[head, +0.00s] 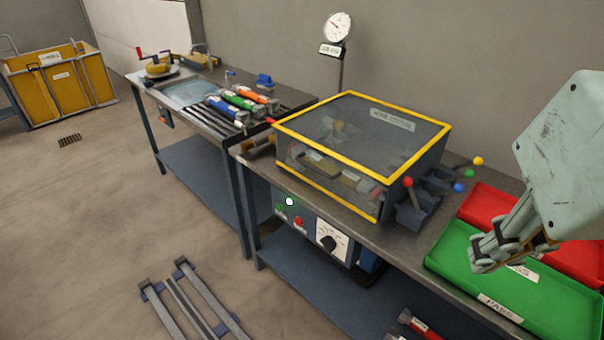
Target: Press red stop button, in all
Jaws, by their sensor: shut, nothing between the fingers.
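The red stop button (298,221) sits on the front control panel below the bench top, under the clear-lidded box. A lit green-white button (289,202) is just above and left of it. A black dial (327,242) is to its right on a white plate. My gripper (478,262) is shut and empty at the right. It is over the green tray, well to the right of the red button and apart from it. Nothing hides the red button.
The yellow-edged box (360,125) is closed over parts. Levers with coloured knobs (430,190) stand between it and my gripper. A green tray (455,250) and red tray (490,205) lie at the right. The floor in front of the panel has a low rail frame (195,300).

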